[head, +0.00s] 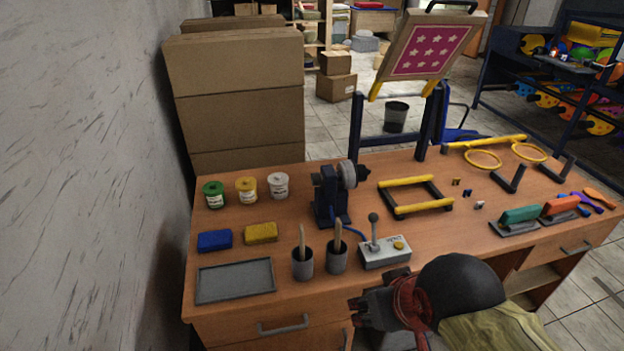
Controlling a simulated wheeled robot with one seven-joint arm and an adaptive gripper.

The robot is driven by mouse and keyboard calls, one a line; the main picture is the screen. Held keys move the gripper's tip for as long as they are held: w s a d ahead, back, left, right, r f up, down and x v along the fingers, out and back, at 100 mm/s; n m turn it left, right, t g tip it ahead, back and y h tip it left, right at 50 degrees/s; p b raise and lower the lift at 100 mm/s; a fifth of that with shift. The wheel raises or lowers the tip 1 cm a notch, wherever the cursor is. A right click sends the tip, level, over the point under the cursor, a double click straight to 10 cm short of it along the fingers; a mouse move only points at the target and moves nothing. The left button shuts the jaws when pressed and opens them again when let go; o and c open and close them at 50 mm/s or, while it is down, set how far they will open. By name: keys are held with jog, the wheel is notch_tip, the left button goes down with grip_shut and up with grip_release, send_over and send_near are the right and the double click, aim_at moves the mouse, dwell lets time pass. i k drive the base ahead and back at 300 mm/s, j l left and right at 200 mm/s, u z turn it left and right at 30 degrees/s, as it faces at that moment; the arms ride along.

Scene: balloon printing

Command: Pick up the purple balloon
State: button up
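A small blue-purple piece (584,203) lies flat at the table's right end, beside an orange one (600,198). They look like limp, uninflated balloons, but are too small to be sure. No other purple balloon shows. My gripper (362,309) is dark and hangs at the table's front edge, in front of the grey control box (385,252), far to the left of the blue-purple piece. Its fingers are small and dark, and I cannot tell whether they are open or hold anything.
Teal-handled (520,215) and orange-handled (560,207) tools lie just left of the blue-purple piece. A dark clamp device (330,195), brush cups (303,263), a grey tray (235,281) and paint jars (246,190) fill the left half. The wooden table's (450,228) middle is fairly clear.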

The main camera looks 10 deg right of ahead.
aim_at(584, 200)
jog(key=k+j+z, duration=0.1)
jog(key=z, duration=1.9)
jog(key=u, duration=0.3)
jog(key=i+l+u, duration=0.65)
jog(key=l+u, duration=0.2)
jog(key=i+l, duration=0.15)
jog(key=l, duration=0.25)
jog(key=i+l, duration=0.2)
jog(key=l, duration=0.15)
jog(key=i+l+u, duration=0.1)
jog(key=l, duration=0.3)
jog(key=i+l, duration=0.25)
jog(key=l, duration=0.15)
jog(key=i+l, duration=0.15)
jog(key=l, duration=0.25)
jog(key=i+l+u, duration=0.1)
jog(key=l, duration=0.3)
jog(key=i+l, duration=0.2)
jog(key=l, duration=0.2)
jog(key=i+l, duration=0.15)
jog(key=l, duration=0.25)
